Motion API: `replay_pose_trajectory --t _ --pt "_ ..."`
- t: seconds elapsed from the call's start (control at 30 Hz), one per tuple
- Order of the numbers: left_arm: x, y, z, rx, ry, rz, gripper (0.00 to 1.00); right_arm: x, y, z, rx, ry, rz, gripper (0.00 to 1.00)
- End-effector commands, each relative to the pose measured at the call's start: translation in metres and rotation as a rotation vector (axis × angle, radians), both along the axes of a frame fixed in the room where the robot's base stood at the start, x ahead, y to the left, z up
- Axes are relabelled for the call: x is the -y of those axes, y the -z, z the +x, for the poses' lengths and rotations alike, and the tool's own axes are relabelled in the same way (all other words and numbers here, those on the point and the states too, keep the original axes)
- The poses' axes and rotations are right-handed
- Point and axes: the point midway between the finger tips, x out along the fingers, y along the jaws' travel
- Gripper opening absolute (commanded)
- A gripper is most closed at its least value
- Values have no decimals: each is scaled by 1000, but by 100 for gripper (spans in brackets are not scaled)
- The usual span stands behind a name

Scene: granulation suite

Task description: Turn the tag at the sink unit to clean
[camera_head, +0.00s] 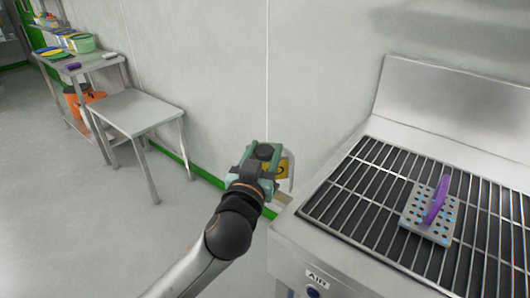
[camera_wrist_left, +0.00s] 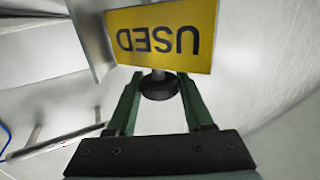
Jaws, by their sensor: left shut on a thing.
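The tag is a yellow plate (camera_wrist_left: 160,38) with the word USED, upside down in the left wrist view. Below it there is a short stem and a round dark knob (camera_wrist_left: 159,88). My left gripper (camera_wrist_left: 158,80) has its green fingers on either side of this knob and is shut on it. In the head view my left gripper (camera_head: 267,165) covers most of the tag (camera_head: 283,170), beside the left end of the sink unit (camera_head: 290,240). My right gripper is not in view.
On the sink unit's dark grate (camera_head: 340,210) lies a perforated block with a purple handle (camera_head: 437,201). A bare steel table (camera_head: 135,110) and a shelf unit with coloured items (camera_head: 75,60) stand along the wall at the left. The floor (camera_head: 60,210) there is clear.

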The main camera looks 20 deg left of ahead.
Motion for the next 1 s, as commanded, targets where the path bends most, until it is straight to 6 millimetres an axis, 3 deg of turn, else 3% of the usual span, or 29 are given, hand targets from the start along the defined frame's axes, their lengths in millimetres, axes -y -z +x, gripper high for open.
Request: replay_pose_trajectory --t 0.4,0.97,1.0 --pt "-1 1 0 1 -186 2 0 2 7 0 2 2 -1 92" --pt "-1 -1 1 5 -214 4 0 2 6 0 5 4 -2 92" --pt "-1 -1 1 5 -214 4 53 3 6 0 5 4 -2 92"
